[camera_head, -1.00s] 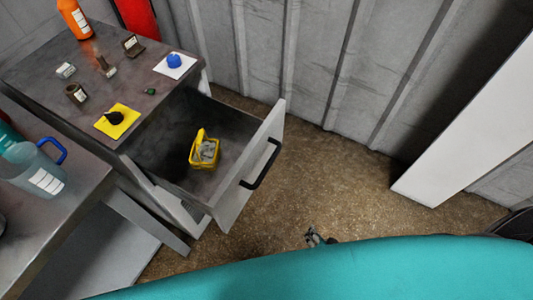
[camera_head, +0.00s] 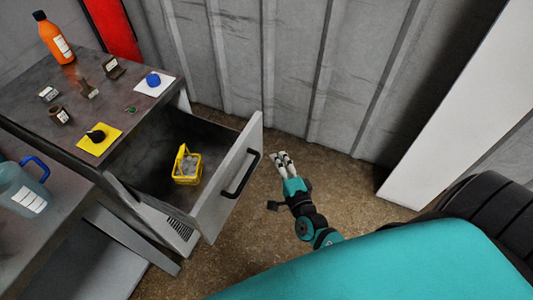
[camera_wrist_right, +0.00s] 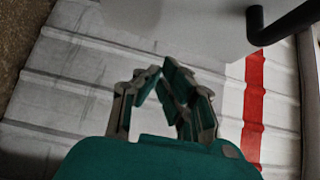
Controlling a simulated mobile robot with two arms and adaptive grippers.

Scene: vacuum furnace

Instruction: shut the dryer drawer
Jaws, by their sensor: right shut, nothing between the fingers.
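The dryer drawer (camera_head: 228,181) stands pulled out from the grey cabinet in the head view. Its front panel carries a black bar handle (camera_head: 243,176). A yellow basket (camera_head: 187,168) with grey contents sits inside the drawer. My right gripper (camera_head: 281,159) is shut and empty, to the right of the handle and apart from it. In the right wrist view the fingers (camera_wrist_right: 160,80) meet at their tips, and the dark handle (camera_wrist_right: 285,25) shows at the upper right by the pale drawer front (camera_wrist_right: 190,22). My left gripper is not in view.
The cabinet top (camera_head: 50,91) holds an orange bottle (camera_head: 54,40), a yellow mat (camera_head: 99,141), a white mat (camera_head: 153,84) and small items. A jug (camera_head: 25,185) stands on the left table. A corrugated wall (camera_head: 290,70) is behind. The floor right of the drawer is clear.

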